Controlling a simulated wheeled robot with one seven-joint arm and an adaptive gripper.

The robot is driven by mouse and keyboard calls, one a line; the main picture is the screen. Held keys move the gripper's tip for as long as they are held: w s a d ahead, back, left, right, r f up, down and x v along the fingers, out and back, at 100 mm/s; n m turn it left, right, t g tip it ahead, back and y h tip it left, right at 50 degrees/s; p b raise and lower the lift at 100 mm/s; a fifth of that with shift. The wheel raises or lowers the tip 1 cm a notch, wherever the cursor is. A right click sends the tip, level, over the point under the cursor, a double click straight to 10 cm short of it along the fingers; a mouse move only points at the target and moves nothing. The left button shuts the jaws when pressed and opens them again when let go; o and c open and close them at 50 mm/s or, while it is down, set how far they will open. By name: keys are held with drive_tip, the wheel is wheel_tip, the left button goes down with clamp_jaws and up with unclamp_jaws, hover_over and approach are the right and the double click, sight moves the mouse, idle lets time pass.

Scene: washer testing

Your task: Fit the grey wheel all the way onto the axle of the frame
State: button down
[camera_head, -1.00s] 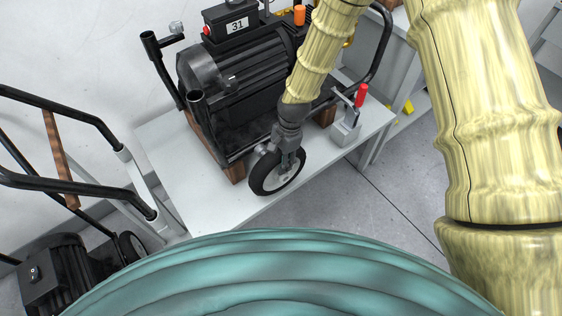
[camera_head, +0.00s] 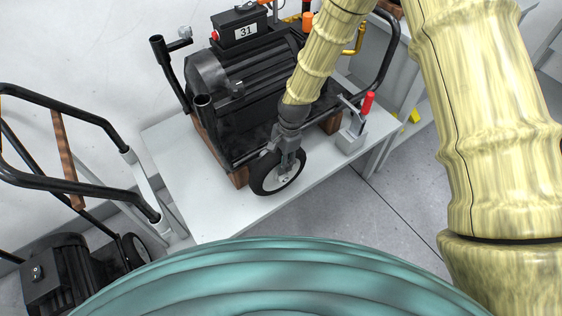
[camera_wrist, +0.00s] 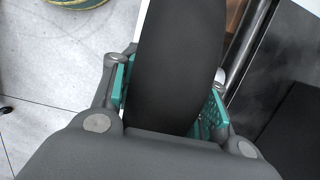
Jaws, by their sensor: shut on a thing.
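The wheel (camera_head: 284,181) has a black tyre and a light grey hub. It stands upright at the front edge of the white table, beside the lower front of the black frame (camera_head: 222,165). My gripper (camera_head: 288,160) reaches down from above and is shut on the wheel. In the wrist view the tyre (camera_wrist: 180,65) lies between the teal pads of my gripper (camera_wrist: 168,100). The frame carries a black motor marked 31. The axle is hidden behind the wheel and gripper, so I cannot tell how far the wheel sits on it.
The white table (camera_head: 200,215) has bare room at front left. A clamp with a red handle (camera_head: 353,130) stands right of the wheel. A second black-handled cart (camera_head: 75,180) stands at the left. Grey floor lies beyond the table's front edge.

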drive_tip(key=shift+w+a, duration=0.55)
drive_tip(key=shift+w, duration=0.15)
drive_tip(key=shift+w+a, duration=0.5)
drive_tip(key=shift+w, duration=0.2)
idle(0.3)
drive_tip(key=c, duration=0.7)
unclamp_jaws()
drive_tip(key=v, duration=1.2)
drive_tip(key=shift+s, duration=0.1)
